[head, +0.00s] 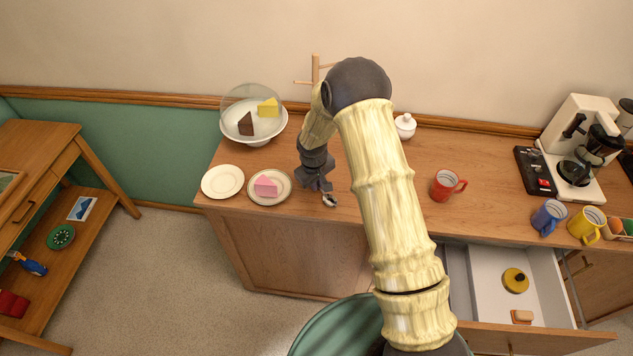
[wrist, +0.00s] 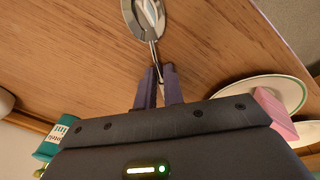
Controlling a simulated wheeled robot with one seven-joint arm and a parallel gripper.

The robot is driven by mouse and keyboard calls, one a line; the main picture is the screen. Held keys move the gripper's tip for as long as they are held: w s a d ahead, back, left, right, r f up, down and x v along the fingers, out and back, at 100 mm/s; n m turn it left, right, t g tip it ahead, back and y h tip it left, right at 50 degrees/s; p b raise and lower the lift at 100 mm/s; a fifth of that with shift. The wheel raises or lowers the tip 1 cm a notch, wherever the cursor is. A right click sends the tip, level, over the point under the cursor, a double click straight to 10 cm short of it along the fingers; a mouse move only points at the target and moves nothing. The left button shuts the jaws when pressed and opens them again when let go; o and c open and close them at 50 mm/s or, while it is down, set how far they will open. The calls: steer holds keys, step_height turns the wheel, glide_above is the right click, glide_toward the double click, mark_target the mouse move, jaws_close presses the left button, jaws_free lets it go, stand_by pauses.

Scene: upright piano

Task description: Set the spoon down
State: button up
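A shiny metal spoon (head: 329,200) is at the front edge area of the wooden counter, with its bowl pointing toward the front. In the wrist view the spoon's bowl (wrist: 149,16) shows over bare wood. My gripper (head: 321,186) points down just behind the bowl. In the wrist view my gripper's two dark fingers (wrist: 158,84) are close together on the thin handle. The spoon is at or just above the counter top (head: 385,205); I cannot tell whether it touches. The handle's far end is hidden behind my gripper.
Left of my gripper are a plate with pink cake (head: 268,188), an empty plate (head: 222,181) and a domed cake stand (head: 253,122). A red mug (head: 446,184) stands to the right. Counter between gripper and mug looks clear, partly behind my arm. A drawer (head: 505,290) is open.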

steer(key=shift+o, duration=1.4)
step_height(320, 180, up, 12)
steer(key=s+b, duration=0.2)
steer(key=shift+a, duration=0.4)
steer(key=shift+d+r, duration=0.1)
steer(key=shift+r, duration=0.05)
steer(key=s+d+r+m, duration=0.3)
steer(key=s+d, duration=0.3)
steer(key=s, duration=0.5)
steer(key=s+d+r+m, duration=0.3)
steer(key=s+d+r, duration=0.2)
steer(key=s, duration=0.6)
steer(key=shift+d+m+t+y, duration=0.4)
steer(key=shift+d, duration=0.3)
steer(key=shift+d, duration=0.1)
